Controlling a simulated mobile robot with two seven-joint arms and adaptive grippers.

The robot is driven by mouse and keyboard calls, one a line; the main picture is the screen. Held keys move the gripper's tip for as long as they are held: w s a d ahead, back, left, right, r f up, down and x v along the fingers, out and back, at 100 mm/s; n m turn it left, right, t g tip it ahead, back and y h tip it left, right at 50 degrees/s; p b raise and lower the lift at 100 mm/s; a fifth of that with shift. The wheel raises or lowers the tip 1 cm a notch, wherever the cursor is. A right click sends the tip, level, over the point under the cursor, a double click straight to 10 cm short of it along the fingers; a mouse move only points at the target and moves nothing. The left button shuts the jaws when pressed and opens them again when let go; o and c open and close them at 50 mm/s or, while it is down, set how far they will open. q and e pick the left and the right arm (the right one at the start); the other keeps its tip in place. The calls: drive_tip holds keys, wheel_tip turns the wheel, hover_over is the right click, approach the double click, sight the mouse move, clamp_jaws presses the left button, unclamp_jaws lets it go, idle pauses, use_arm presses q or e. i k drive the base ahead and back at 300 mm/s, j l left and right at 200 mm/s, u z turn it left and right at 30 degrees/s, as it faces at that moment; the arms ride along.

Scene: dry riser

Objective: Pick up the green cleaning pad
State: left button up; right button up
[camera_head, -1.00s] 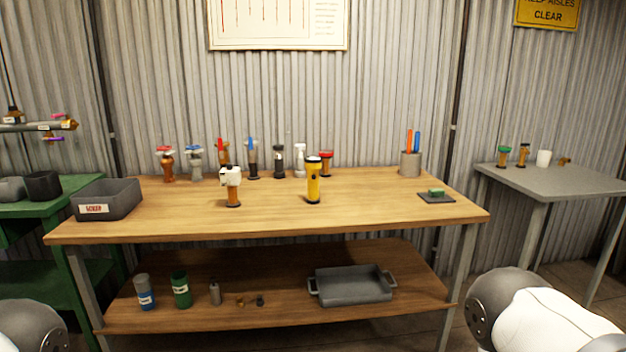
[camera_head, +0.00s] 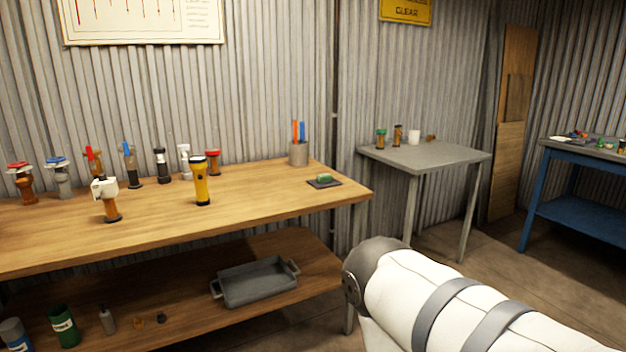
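The green cleaning pad (camera_head: 324,177) is a small green block. It lies on a dark flat mat (camera_head: 313,184) near the right end of the wooden workbench (camera_head: 258,190). My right arm shows as a large white link at the lower right, in front of and below the bench. Neither of my grippers is in view.
A grey cup with red and blue sticks (camera_head: 298,153) stands behind the pad. A yellow torch (camera_head: 201,181) stands upright to its left, with several valves and fittings further left. A grey tray (camera_head: 255,282) sits on the lower shelf. A grey table (camera_head: 430,157) stands to the right.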

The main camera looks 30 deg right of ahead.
sight(323, 178)
drive_tip(key=i+l+z, duration=0.1)
drive_tip(key=i+l, duration=0.8)
